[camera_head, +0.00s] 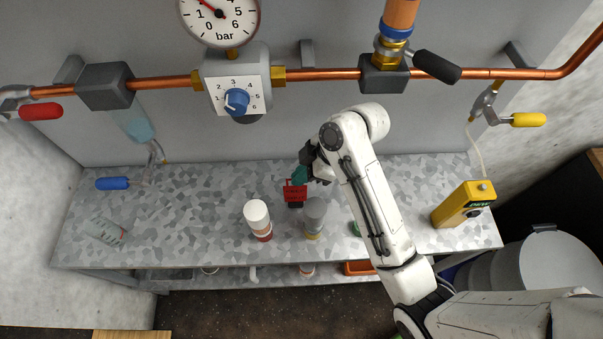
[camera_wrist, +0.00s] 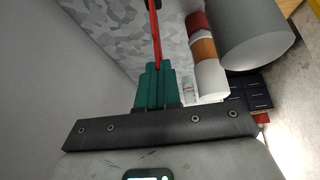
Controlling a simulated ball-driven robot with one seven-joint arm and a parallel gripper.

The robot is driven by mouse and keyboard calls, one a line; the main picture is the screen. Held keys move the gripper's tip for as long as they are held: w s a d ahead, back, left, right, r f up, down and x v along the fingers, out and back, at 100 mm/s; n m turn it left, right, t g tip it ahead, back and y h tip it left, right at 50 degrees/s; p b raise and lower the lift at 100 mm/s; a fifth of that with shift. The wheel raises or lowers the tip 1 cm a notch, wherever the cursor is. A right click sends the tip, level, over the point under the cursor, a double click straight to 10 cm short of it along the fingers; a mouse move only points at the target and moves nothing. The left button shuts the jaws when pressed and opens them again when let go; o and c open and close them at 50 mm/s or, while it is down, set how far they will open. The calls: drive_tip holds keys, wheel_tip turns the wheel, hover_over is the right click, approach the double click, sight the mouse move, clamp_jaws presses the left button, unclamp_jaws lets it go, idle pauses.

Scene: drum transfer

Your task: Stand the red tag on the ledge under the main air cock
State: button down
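The red tag (camera_head: 295,192) is a small red plate with a dark part at its far end. My gripper (camera_head: 301,176) has teal fingers that are shut on the tag, over the grey speckled bench. In the wrist view the fingers (camera_wrist: 156,88) pinch the tag (camera_wrist: 156,38), which shows edge-on as a thin red strip. I cannot tell whether the tag touches the bench. Cocks with a black handle (camera_head: 436,67), a red handle (camera_head: 41,112), a yellow handle (camera_head: 528,120) and a blue handle (camera_head: 112,183) are in view. No label shows which is the main air cock.
A white-topped cylinder (camera_head: 257,214) and a grey one (camera_head: 315,212) stand close in front of the tag. A yellow device (camera_head: 464,204) stands at the bench's right. A regulator (camera_head: 236,88) and copper pipe (camera_head: 330,74) run along the wall. The bench's left middle is mostly clear.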

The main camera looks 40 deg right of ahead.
drive_tip(key=shift+f, duration=0.35)
drive_tip(key=c, duration=1.3)
unclamp_jaws()
drive_tip(key=shift+f, duration=0.1)
drive_tip(key=shift+c, duration=0.2)
